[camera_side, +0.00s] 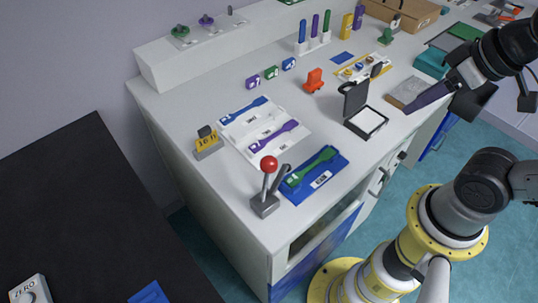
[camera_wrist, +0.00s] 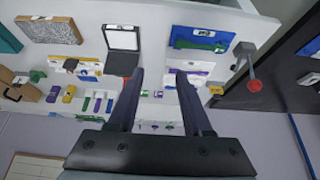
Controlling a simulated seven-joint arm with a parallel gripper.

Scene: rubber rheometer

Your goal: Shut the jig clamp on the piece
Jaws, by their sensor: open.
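The jig clamp (camera_side: 264,204) has a grey base, an upright lever with a red ball knob and a dark arm tilted up to the right. It stands beside the blue jig (camera_side: 298,192) at the bench's front edge. A green dumbbell-shaped piece (camera_side: 313,169) lies on the jig. The clamp arm looks raised off the piece. In the wrist view, the clamp (camera_wrist: 249,64) is at the upper right, with the jig (camera_wrist: 185,43) and piece (camera_wrist: 199,33) to its left. My gripper (camera_wrist: 160,75) is open and empty, well away from the clamp, above the bench's right part (camera_side: 413,106).
A white tray (camera_side: 248,147) with blue and purple pieces lies behind the jig. A yellow block (camera_side: 207,147) stands left of it. A black-lidded box (camera_side: 365,120) stands open between jig and gripper. Bare bench surrounds the clamp's left side.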

